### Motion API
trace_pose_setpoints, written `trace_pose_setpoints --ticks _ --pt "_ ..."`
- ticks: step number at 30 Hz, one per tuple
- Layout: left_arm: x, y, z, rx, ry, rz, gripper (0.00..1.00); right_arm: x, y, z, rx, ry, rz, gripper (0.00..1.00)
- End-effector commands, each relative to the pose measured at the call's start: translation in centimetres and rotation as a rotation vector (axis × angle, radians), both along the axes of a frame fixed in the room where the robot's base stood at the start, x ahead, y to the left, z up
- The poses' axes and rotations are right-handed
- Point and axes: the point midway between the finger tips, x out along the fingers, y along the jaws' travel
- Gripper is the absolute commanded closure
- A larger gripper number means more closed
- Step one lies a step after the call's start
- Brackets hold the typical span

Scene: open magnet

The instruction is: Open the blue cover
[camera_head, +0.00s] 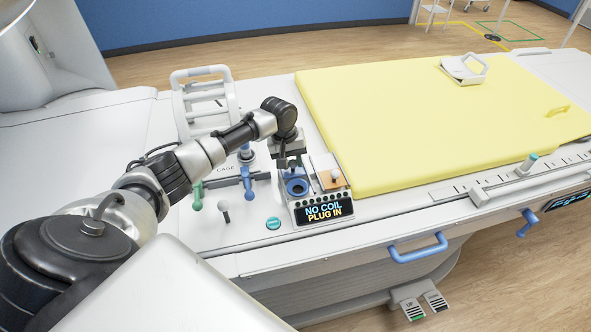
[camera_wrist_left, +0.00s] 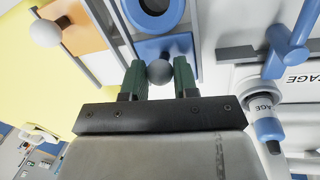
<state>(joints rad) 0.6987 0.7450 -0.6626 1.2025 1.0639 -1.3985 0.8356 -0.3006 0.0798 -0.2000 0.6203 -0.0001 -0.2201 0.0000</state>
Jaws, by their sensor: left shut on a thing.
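The blue cover (camera_wrist_left: 180,43) is a flat blue plate with a grey ball knob (camera_wrist_left: 159,71). My left gripper (camera_wrist_left: 158,78) has its green fingers on either side of the knob and is shut on it. In the head view my left gripper (camera_head: 291,163) points down at the small panel, and its wrist hides most of the cover. A blue ring (camera_head: 297,187) around a dark hole shows just in front of it. The ring also shows at the top of the left wrist view (camera_wrist_left: 155,12). My right gripper is not in view.
An orange plate with a white knob (camera_head: 335,174) lies just right of the gripper. Blue and green levers (camera_head: 247,183) stand to the left. A display (camera_head: 324,212) reads "NO COIL PLUG IN". A yellow mat (camera_head: 420,120) covers the table to the right.

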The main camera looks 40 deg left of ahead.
Motion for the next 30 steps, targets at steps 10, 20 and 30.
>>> trace_pose_setpoints --ticks 10,20,30 --pt "0.2 0.1 0.0 -0.003 0.000 -0.002 1.00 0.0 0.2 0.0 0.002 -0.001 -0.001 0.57" --pt "0.1 0.1 -0.1 -0.001 0.001 -0.002 0.46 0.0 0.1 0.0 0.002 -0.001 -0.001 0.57" --pt "-0.1 0.6 2.4 0.000 -0.003 -0.004 0.46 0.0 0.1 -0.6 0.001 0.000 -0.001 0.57"
